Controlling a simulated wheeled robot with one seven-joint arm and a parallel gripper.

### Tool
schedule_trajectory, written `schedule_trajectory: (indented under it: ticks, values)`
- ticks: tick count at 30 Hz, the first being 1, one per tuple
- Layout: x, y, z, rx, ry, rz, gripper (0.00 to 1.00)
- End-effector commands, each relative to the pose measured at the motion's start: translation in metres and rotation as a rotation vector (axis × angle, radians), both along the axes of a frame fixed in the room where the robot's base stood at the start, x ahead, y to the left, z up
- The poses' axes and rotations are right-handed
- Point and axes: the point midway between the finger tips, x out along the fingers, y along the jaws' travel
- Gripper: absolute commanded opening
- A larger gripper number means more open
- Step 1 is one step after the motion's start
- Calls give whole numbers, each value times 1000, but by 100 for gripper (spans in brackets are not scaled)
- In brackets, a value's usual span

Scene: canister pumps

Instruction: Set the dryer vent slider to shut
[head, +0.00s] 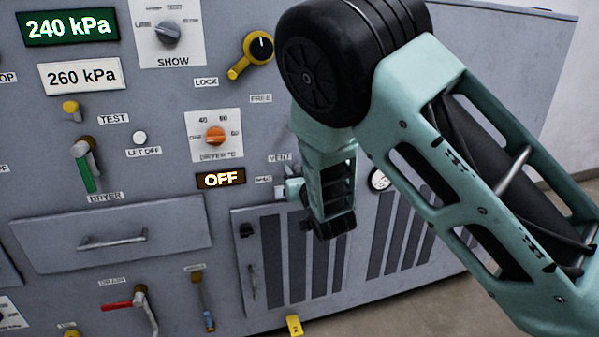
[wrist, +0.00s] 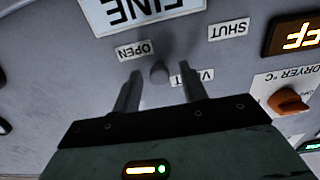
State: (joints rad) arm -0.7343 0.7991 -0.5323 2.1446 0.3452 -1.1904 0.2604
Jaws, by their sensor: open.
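The dryer vent slider's grey knob (wrist: 158,72) shows in the wrist view, which sees the panel upside down. It is beside the OPEN label (wrist: 135,50), well apart from the SHUT label (wrist: 228,29). The VENT label (wrist: 192,77) is partly covered by a finger. My gripper (wrist: 160,88) is open, with one finger on each side of the knob in the picture; I cannot tell whether either touches it. In the head view my gripper (head: 283,190) is at the panel below the VENT label (head: 280,157), and the knob is not clearly seen.
The orange dryer temperature knob (head: 215,136) and the lit OFF display (head: 221,179) are left of my gripper. A yellow-handled lock switch (head: 250,57) is above. A slatted door (head: 262,215) and a round gauge (head: 380,180) are close to my arm.

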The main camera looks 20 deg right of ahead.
Motion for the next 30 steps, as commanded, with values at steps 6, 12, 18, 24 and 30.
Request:
schedule_trajectory:
  ticks: [6,12,18,24,30]
  values:
    - [0,0,0,0,0,0,0]
    - [0,8,0,1,-1,1,0]
    - [0,47,0,2,-1,3,0]
    - [-1,65,0,0,1,1,0]
    - [-1,66,0,0,1,4,0]
